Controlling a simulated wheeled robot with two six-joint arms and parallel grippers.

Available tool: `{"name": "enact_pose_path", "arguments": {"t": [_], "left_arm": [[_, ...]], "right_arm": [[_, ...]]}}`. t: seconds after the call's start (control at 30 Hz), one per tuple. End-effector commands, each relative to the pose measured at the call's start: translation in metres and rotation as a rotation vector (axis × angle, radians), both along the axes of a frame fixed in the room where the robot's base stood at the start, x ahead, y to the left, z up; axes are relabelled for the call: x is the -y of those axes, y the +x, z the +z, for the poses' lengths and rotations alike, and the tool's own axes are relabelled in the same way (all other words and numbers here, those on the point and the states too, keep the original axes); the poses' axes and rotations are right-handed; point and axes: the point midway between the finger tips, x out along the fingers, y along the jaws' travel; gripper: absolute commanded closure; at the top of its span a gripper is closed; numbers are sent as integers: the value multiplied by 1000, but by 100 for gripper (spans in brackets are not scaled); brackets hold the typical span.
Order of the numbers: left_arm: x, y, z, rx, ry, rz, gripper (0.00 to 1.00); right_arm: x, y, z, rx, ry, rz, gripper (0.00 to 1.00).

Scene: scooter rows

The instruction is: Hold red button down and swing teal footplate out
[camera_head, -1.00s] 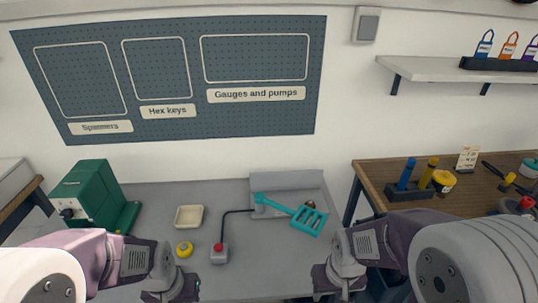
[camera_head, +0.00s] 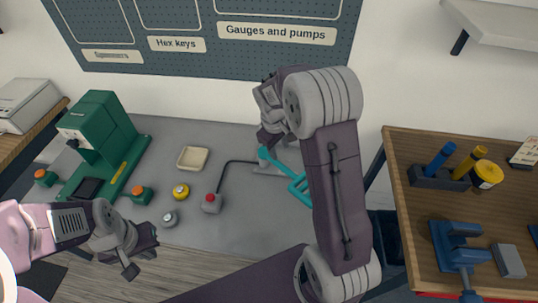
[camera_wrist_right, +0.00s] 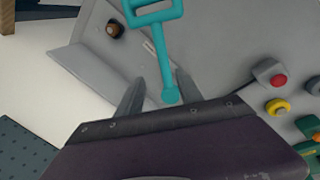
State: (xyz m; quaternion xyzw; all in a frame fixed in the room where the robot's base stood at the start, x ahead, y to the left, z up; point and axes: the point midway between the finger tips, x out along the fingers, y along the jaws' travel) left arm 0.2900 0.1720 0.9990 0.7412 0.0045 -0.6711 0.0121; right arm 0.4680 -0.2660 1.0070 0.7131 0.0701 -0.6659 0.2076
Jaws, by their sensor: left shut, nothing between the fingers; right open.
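The red button (camera_head: 210,198) sits on a small grey box on the grey bench, with a black cable running to the grey bracket. It also shows in the right wrist view (camera_wrist_right: 278,81). The teal footplate (camera_head: 299,188) has a slotted end and a bar to a round pivot; my right forearm partly covers it. In the right wrist view the footplate (camera_wrist_right: 156,17) points away from my open right gripper (camera_wrist_right: 160,92), whose fingers lie either side of the pivot end; contact is unclear. My left gripper (camera_head: 143,260) is shut and empty, left of and nearer than the button.
A yellow-topped button (camera_head: 180,190), a grey knob (camera_head: 169,219) and a cream tray (camera_head: 193,158) lie near the red button. A green machine (camera_head: 100,145) stands at left. A wooden table (camera_head: 400,215) with tools is at right.

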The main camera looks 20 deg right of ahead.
Motion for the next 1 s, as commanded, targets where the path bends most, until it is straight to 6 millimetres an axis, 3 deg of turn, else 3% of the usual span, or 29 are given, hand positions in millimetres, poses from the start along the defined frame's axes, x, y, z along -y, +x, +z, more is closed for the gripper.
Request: {"name": "enact_pose_path", "arguments": {"t": [0.33, 0.7, 1.0], "left_arm": [[0, 0, 2, 0, 0, 0, 100], [0, 0, 5, 0, 0, 0, 100], [0, 0, 5, 0, 0, 0, 100]], "right_arm": [[7, -6, -23, -37, 4, -16, 57], [19, -1, -91, -36, 5, -16, 57], [20, 0, -101, -31, 5, -16, 57]]}}
